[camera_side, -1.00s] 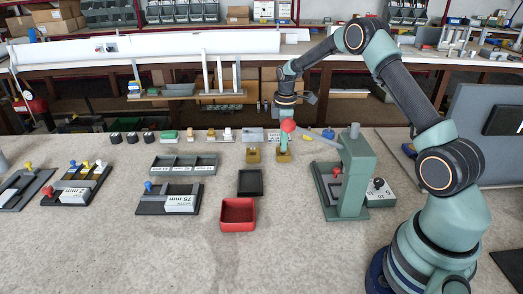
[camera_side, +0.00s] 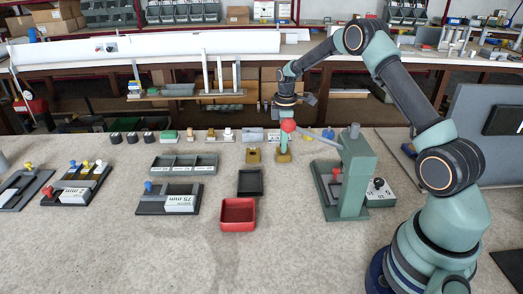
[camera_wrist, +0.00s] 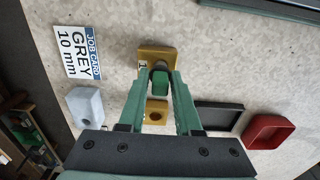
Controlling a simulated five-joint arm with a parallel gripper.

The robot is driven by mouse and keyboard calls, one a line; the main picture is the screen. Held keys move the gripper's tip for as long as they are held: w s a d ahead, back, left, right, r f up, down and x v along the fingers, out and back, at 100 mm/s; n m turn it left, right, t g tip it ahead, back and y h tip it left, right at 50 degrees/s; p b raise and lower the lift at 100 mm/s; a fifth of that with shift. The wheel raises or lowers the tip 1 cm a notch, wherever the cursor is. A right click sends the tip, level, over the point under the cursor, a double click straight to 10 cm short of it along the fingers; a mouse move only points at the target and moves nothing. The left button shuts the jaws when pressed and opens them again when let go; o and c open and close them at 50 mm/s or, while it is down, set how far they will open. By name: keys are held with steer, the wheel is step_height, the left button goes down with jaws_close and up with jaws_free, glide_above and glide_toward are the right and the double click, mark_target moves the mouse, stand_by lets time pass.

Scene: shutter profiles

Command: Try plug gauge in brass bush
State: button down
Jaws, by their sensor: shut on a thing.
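Two brass bush blocks stand at the back middle of the bench, the left one (camera_side: 253,156) and the right one (camera_side: 284,157). My gripper (camera_side: 284,146) is directly over the right block, fingers pointing down. In the wrist view my green fingers (camera_wrist: 160,78) close over the brass block marked 1 (camera_wrist: 145,54). A dark, rounded piece, seemingly the plug gauge (camera_wrist: 160,66), shows between the fingertips. Its lower end is hidden, so I cannot tell whether it is in the bore. The other brass block (camera_wrist: 157,105) shows an open dark hole.
A green lever press (camera_side: 357,175) stands to the right; its red knob (camera_side: 288,125) overlaps my gripper in the side view. A black tray (camera_side: 250,183) and red tray (camera_side: 238,214) lie in front. The front bench is clear.

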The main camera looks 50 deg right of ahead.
steer(key=shift+r, duration=0.15)
stand_by(3.3)
steer(key=shift+r, duration=2.35)
